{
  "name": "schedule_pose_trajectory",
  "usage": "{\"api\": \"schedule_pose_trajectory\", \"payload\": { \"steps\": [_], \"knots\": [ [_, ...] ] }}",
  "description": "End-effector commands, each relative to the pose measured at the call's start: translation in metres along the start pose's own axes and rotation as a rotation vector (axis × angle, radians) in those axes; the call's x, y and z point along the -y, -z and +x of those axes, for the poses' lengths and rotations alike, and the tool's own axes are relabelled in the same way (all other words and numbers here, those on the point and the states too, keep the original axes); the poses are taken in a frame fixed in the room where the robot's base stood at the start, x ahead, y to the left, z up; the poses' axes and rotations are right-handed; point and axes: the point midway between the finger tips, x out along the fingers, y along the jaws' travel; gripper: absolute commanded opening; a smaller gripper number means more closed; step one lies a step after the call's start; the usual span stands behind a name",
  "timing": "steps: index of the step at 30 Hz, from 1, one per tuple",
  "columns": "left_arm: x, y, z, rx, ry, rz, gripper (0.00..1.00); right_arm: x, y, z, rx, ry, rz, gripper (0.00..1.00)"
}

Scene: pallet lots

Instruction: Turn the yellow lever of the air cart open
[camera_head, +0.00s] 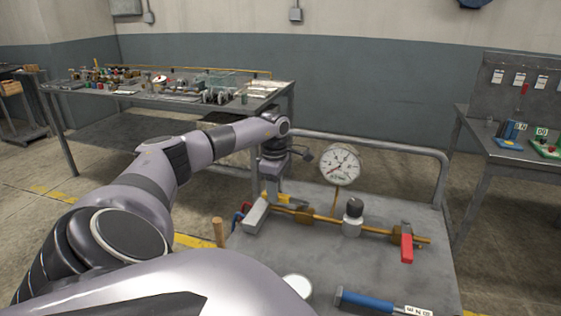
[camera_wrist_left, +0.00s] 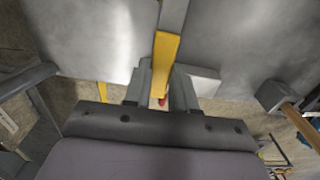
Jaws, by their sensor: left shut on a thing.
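The air cart (camera_head: 390,270) has a grey top with a brass pipe running across it. The yellow lever (camera_head: 284,197) is at the left end of the pipe, partly hidden by my left gripper (camera_head: 269,192). In the left wrist view, the yellow lever (camera_wrist_left: 165,58) lies between the two fingers of my left gripper (camera_wrist_left: 161,88), which are shut on it. A round white pressure gauge (camera_head: 340,164) stands on the pipe. A red lever (camera_head: 407,247) is at the pipe's right end. My right gripper is not in view.
A blue-handled tool (camera_head: 366,301) and a white round object (camera_head: 297,286) lie at the cart's front. A bent rail (camera_head: 385,145) runs along its back. A cluttered workbench (camera_head: 150,95) stands behind left, another bench (camera_head: 490,145) at right.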

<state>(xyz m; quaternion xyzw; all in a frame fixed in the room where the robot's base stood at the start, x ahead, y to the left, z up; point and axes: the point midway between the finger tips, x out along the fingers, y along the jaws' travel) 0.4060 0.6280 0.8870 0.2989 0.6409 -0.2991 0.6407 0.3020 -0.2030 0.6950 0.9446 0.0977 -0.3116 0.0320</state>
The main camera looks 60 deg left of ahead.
Motion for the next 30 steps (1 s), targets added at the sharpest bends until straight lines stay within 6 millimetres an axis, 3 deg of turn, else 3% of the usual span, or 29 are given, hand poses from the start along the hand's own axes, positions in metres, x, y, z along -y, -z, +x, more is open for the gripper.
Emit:
{"api": "schedule_pose_trajectory", "payload": {
  "steps": [14,15,17,26,30],
  "knots": [
    [-0.001,0.002,-0.001,0.002,-0.007,0.017,0.00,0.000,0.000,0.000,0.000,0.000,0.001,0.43],
    [-0.002,0.002,-0.001,0.002,-0.007,0.017,0.32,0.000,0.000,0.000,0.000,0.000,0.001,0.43],
    [-0.001,0.002,-0.001,0.002,-0.007,0.016,0.51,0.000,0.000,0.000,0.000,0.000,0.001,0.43],
    [-0.001,0.002,-0.001,0.001,-0.003,0.013,0.51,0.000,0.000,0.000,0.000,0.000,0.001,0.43],
    [-0.001,0.002,-0.015,0.003,-0.006,0.012,0.51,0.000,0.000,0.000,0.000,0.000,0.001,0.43]
  ]
}}
